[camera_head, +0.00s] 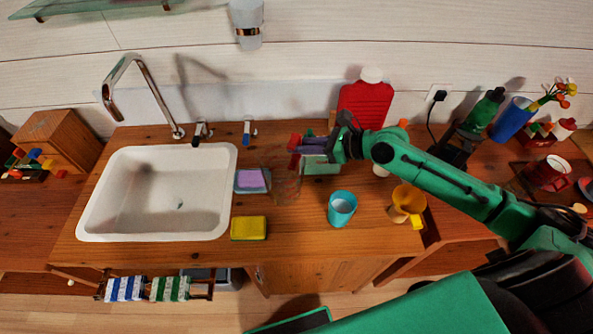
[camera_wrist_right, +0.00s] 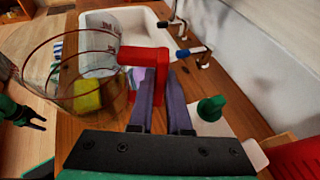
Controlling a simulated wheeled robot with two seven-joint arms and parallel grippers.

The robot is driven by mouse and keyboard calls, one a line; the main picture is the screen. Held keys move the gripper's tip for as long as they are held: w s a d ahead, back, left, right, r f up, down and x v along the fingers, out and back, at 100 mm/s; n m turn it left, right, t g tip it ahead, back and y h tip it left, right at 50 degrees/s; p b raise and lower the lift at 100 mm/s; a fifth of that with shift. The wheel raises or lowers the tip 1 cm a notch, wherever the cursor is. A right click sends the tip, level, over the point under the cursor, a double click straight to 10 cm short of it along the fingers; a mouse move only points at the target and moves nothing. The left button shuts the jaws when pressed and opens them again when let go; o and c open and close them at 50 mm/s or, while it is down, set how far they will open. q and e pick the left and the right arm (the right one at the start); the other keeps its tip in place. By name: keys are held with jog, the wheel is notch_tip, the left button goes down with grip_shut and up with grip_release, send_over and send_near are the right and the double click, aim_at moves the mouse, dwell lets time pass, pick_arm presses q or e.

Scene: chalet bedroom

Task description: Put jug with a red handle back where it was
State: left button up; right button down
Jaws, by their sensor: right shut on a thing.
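The jug is clear glass with a red handle. In the head view, the jug (camera_head: 287,187) is at the sink counter, between the sink and the turquoise cup, with its red handle (camera_head: 294,150) toward the wall. My right gripper (camera_head: 318,147) is shut on the handle. In the right wrist view, the jug (camera_wrist_right: 85,75) is left of the fingers (camera_wrist_right: 160,95), and the handle (camera_wrist_right: 150,60) is at their tips. I cannot tell whether its base touches the counter. My left gripper (camera_wrist_right: 36,118) shows small at the left edge of the wrist view, fingers apart and empty.
A turquoise cup (camera_head: 342,207) and a yellow mug (camera_head: 407,204) stand to the right. A red container (camera_head: 365,103) stands at the wall.

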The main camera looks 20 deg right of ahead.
notch_tip(320, 180, down, 9)
jog(key=shift+f+b, duration=0.1)
jog(key=shift+b, duration=0.5)
pick_arm(q)
jog(key=shift+w+a+f, duration=0.15)
jog(key=shift+a+f, duration=0.45)
pick_arm(e)
jog(key=shift+a+f, duration=0.1)
jog(key=shift+f, duration=0.3)
pick_arm(q)
jog(key=shift+d, duration=0.15)
pick_arm(e)
jog(key=c, duration=0.9)
grip_release()
jog(key=shift+o, duration=0.2)
jog(key=shift+r, duration=0.2)
jog(key=shift+s+d, duration=0.2)
jog(key=shift+d, duration=0.2)
pick_arm(q)
jog(key=shift+r, duration=0.25)
pick_arm(e)
jog(key=v, duration=1.1)
jog(key=shift+r, duration=0.15)
